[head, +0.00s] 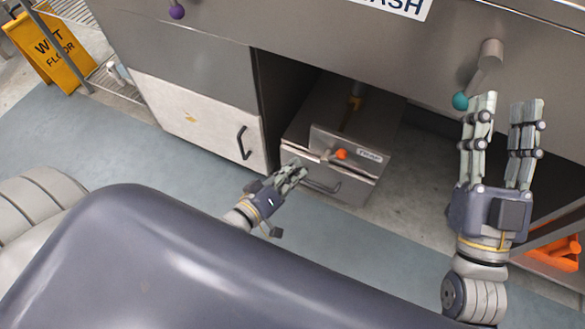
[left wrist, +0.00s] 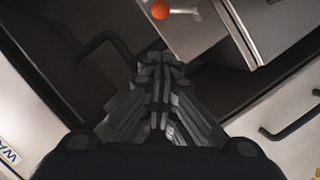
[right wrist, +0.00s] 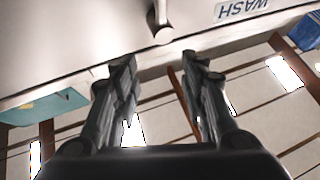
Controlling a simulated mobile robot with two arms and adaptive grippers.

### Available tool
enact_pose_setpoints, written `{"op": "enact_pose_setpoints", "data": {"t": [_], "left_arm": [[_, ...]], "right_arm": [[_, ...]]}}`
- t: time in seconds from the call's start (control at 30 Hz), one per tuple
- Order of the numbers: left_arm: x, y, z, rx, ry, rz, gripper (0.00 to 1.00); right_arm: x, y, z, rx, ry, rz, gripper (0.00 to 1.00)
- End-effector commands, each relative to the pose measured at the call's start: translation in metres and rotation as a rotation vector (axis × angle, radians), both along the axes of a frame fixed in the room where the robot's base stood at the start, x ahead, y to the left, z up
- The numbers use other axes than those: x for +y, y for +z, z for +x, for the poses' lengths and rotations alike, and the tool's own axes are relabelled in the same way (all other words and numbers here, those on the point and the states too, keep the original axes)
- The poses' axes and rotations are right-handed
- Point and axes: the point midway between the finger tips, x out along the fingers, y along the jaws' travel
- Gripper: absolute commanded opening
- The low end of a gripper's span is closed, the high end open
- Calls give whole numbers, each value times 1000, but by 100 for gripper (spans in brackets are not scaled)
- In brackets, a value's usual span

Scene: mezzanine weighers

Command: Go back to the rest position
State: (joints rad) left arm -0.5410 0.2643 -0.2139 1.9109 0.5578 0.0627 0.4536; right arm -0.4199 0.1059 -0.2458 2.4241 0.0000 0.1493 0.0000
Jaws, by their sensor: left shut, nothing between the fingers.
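My left gripper (head: 292,175) is low in the head view, in front of the steel trap box (head: 360,176) under the sink unit. Its fingers are closed together and empty, as the left wrist view (left wrist: 162,68) also shows. The box's handle is beside its fingertips in the head view; I cannot tell whether they touch. My right gripper (head: 511,100) is raised upright at the right, in front of the steel unit. Its two fingers stand apart with nothing between them, as in the right wrist view (right wrist: 155,65).
An orange knob (head: 341,154) sits on the trap box. A white cabinet door (head: 195,118) with a black handle is left of it. A teal-tipped lever (head: 461,101) is close to my right fingers. A yellow wet floor sign (head: 48,50) stands far left. Blue-grey floor lies between.

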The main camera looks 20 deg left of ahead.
Motion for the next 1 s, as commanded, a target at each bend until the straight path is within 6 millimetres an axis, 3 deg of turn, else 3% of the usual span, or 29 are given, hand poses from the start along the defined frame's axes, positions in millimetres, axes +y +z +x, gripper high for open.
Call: {"op": "enact_pose_setpoints", "data": {"t": [0.33,0.47,0.57,0.73,0.9,1.0], "left_arm": [[1,1,-5,2,-4,3,0],[-9,0,-7,35,-46,53,0],[-22,-3,-12,97,-116,147,0],[-33,-12,-33,243,-257,371,0],[-21,-18,-63,412,-369,593,0],[-9,-18,-82,507,-416,696,0]], "right_arm": [[0,-8,4,41,-3,-12,40],[0,-28,13,133,-8,-38,40],[-2,-66,23,298,-18,-83,40],[-12,-157,24,670,-40,-180,40],[-30,-244,-9,1048,-61,-270,40],[-42,-281,-37,1238,-72,-312,40]]}}
